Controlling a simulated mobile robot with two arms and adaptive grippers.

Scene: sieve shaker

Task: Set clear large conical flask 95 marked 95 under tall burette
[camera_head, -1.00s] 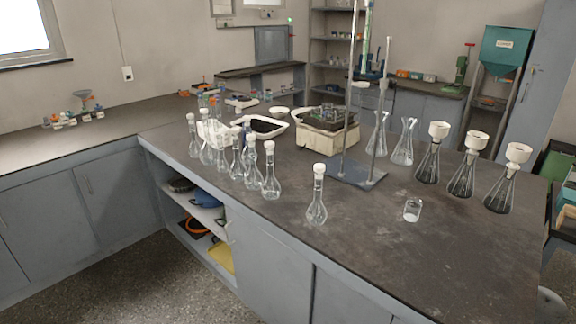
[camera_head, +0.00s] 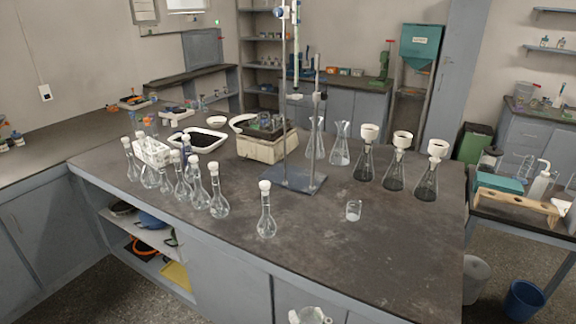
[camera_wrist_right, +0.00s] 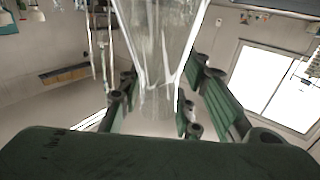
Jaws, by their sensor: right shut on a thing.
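My right gripper (camera_wrist_right: 160,108) is shut on a clear glass flask (camera_wrist_right: 160,50) in the right wrist view, its green fingers on either side of the narrow part. No marking can be read on it. The tall burette (camera_head: 296,60) is on a stand with two upright rods and a flat grey base (camera_head: 293,181) on the bench. The front of that base is bare. My left gripper is out of view.
Several white-stoppered volumetric flasks stand at left on the bench (camera_head: 330,250); one (camera_head: 266,212) stands alone before the stand. A small beaker (camera_head: 353,210) is right of it. Conical flasks (camera_head: 340,146) and funnel-topped flasks (camera_head: 396,165) stand behind right. The front right bench is clear.

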